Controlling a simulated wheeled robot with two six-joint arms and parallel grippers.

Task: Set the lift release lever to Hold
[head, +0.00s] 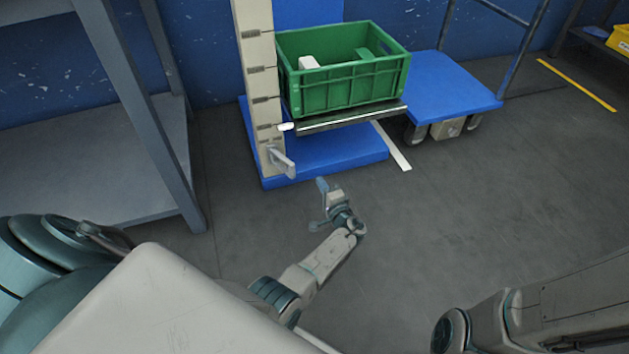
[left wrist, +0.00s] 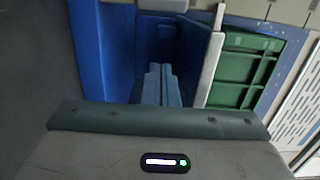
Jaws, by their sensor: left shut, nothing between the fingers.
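The lift release lever (head: 283,162) is a pale grey bar low on the cream lift mast (head: 259,75), slanting down to the right. In the head view, my left gripper (head: 322,187) is a little below and right of the lever, apart from it. Its fingers (left wrist: 161,84) are together and empty in the left wrist view. I cannot make out the lever surely in the left wrist view. Only part of my right arm shows at the lower right; its gripper is out of view.
A green crate (head: 345,90) sits on the lift platform (head: 350,120) above the blue base (head: 340,160). A blue cart (head: 450,85) stands to the right. A grey rack (head: 95,170) stands at the left. The floor in front is clear.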

